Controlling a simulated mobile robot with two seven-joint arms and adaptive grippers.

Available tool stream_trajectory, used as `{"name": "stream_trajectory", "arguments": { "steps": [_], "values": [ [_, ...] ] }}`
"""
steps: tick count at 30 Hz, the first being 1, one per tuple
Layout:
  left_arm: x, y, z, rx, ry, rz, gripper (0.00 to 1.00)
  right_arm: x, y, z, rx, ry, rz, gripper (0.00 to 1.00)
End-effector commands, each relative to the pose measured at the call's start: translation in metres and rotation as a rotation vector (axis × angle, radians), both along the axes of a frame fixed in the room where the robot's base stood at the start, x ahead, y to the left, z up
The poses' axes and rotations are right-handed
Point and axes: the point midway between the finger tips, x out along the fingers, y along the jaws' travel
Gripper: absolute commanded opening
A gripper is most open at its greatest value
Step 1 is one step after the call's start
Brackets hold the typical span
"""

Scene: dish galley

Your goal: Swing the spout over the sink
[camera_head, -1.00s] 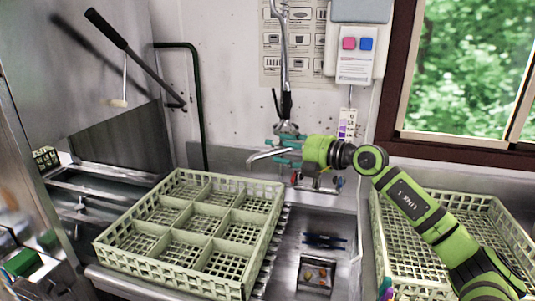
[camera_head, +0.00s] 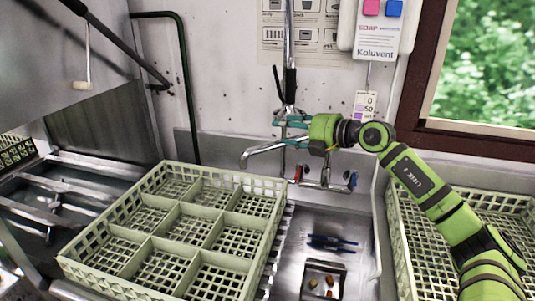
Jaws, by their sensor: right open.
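The metal spout (camera_head: 262,150) reaches left from the faucet at the back wall. Its down-turned tip appears near the back right corner of the green dish rack, left of the sink (camera_head: 350,237). My right gripper (camera_head: 286,132) comes in from the right at the faucet. Its teal fingers are open, one above the other, around the spout's root end. I cannot tell whether they touch the spout or the riser. My left gripper is not in view.
The compartment dish rack (camera_head: 165,228) stands left of the sink. Another rack (camera_head: 408,240) is at the right, partly behind my arm. Dark utensils (camera_head: 330,243) and a small strainer tray with scraps (camera_head: 323,280) are in the sink. A sprayer hose (camera_head: 289,40) rises above the faucet.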

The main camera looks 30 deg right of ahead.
Motion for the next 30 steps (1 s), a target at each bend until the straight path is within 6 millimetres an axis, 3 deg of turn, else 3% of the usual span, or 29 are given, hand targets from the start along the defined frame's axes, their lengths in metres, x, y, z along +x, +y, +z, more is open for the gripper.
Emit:
{"name": "stream_trajectory", "arguments": {
  "steps": [1, 3, 10, 14, 20, 30],
  "values": [
    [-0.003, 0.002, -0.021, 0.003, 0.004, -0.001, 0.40, 0.000, 0.000, -0.018, -0.002, -0.004, 0.000, 0.56],
    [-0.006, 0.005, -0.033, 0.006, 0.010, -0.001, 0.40, -0.001, 0.000, -0.030, -0.002, -0.005, 0.000, 0.56],
    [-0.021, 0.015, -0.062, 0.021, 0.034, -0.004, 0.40, -0.001, 0.000, -0.059, -0.002, -0.005, 0.000, 0.56],
    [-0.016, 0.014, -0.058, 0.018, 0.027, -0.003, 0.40, 0.004, 0.001, -0.058, 0.003, -0.005, -0.001, 0.56],
    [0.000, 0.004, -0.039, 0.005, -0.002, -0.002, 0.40, 0.026, 0.010, -0.057, 0.005, -0.007, 0.002, 0.56],
    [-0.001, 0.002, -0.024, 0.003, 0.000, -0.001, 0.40, 0.063, 0.021, -0.069, 0.000, -0.004, -0.001, 0.56]
  ]
}}
